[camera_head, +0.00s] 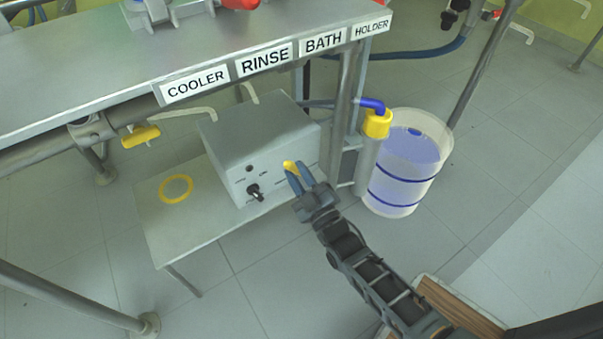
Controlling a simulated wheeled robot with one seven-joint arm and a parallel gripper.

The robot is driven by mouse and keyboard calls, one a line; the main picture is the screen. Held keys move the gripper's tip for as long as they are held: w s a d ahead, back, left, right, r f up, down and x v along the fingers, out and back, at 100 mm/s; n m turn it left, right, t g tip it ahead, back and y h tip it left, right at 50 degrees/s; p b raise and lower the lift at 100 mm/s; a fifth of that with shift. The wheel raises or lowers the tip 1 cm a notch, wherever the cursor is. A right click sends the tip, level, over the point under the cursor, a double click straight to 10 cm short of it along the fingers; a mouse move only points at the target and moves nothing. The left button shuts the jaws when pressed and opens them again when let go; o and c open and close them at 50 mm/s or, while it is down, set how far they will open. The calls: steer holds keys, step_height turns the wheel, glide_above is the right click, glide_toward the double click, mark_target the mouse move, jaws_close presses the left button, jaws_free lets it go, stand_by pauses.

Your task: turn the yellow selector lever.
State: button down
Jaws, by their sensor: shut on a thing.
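The yellow selector lever (289,167) is on the front face of a grey box (238,171), to the right of a black knob. My gripper (294,174) reaches in from the lower right. Its two blue fingers are shut on the lever. Only the upper tip of the lever shows between the fingertips; the rest is hidden by them.
The box stands on a low grey table (178,220) with a yellow ring (176,189) on it. A black knob (255,191) sits on the box front. A clear bucket (412,160) and a yellow-capped cylinder (372,142) stand at right.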

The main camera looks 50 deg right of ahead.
steer(key=shift+a+f+n+y+b, duration=0.2)
steer(key=shift+n, duration=0.45)
steer(key=shift+a+f+n+y+b, duration=0.15)
steer(key=shift+f+n+y, duration=0.05)
steer(key=shift+n, duration=0.45)
steer(key=c, duration=1)
jaws_free()
steer(key=shift+w, duration=0.1)
steer(key=shift+o, duration=0.2)
steer(key=p+v, duration=0.1)
steer(key=v, duration=0.7)
steer(key=shift+f, duration=0.1)
